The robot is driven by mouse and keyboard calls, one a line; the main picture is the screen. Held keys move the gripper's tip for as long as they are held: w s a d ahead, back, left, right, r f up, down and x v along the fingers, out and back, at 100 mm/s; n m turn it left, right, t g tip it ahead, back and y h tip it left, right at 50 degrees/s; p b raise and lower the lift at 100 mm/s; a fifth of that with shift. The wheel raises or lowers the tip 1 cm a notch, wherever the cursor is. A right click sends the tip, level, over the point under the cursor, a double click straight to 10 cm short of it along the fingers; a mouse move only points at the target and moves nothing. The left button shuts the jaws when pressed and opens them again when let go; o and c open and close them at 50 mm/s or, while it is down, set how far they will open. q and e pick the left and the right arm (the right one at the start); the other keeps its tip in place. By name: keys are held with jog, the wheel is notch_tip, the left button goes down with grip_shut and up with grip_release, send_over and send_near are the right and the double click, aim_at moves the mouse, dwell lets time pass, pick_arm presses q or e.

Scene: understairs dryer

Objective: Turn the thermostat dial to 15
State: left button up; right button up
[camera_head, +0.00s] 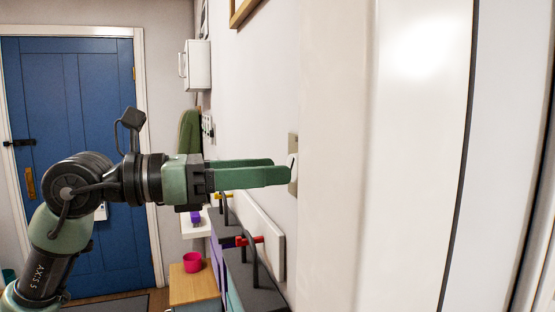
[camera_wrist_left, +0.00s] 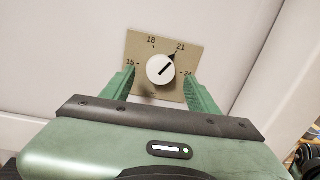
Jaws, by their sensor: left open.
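The thermostat is a beige plate on the wall, marked 15, 18, 21 and 24. The plate (camera_wrist_left: 140,45) faces me in the left wrist view and shows edge-on in the camera_head view (camera_head: 293,150). Its round white dial (camera_wrist_left: 160,70) has a black pointer, aimed up and right close to the 21 mark. My left gripper (camera_head: 282,170) is open at the plate, with its green fingers on either side of the dial. In the left wrist view its fingers (camera_wrist_left: 160,85) show left and right of the dial, with gaps. My right gripper is not in view.
A white wall panel (camera_head: 420,150) fills the right side, close to the thermostat. Below my left arm are dark-topped units with a red-handled item (camera_head: 250,240), and a pink cup (camera_head: 192,262) on a wooden top. A blue door (camera_head: 80,100) stands at the back left.

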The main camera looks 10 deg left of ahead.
aim_at(292, 162)
pick_arm(q)
jog(key=shift+x, duration=1.2)
grip_shut()
